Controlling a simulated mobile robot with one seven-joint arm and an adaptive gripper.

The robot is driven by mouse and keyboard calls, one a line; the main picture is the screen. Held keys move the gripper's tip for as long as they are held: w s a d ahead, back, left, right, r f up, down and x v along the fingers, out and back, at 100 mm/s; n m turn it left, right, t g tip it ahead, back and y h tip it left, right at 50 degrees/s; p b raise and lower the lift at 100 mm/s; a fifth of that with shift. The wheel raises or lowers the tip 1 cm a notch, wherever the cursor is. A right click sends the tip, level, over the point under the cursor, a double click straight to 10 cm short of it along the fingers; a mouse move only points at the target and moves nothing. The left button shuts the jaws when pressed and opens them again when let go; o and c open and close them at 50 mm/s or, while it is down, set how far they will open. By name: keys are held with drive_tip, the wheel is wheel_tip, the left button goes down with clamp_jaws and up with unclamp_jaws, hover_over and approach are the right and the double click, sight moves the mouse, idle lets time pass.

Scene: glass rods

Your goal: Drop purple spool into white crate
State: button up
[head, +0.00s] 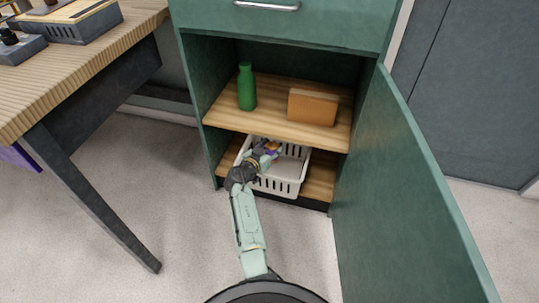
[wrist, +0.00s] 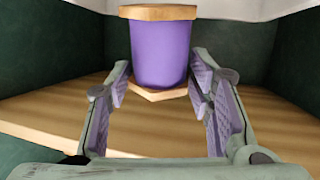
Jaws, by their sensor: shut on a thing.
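The purple spool (wrist: 160,52), with tan wooden ends, is between the fingertips of my gripper (wrist: 161,80), which is shut on it. In the head view my gripper (head: 266,152) is inside the cabinet, over the white crate (head: 279,187). Only a small purple and orange patch of the spool (head: 271,147) shows there. The white slotted crate sits on the cabinet's lower shelf. My arm and gripper hide its left part and much of its inside. I cannot tell how high the spool is above the crate floor.
The upper shelf (head: 275,119) holds a green bottle (head: 247,88) and a brown box (head: 312,107), close above my gripper. The green cabinet door (head: 405,190) stands open on the right. A wooden table (head: 75,75) stands on the left. Floor in front is clear.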

drive_tip(key=o, duration=1.2)
drive_tip(key=shift+o, duration=0.2)
drive_tip(key=shift+s, duration=0.1)
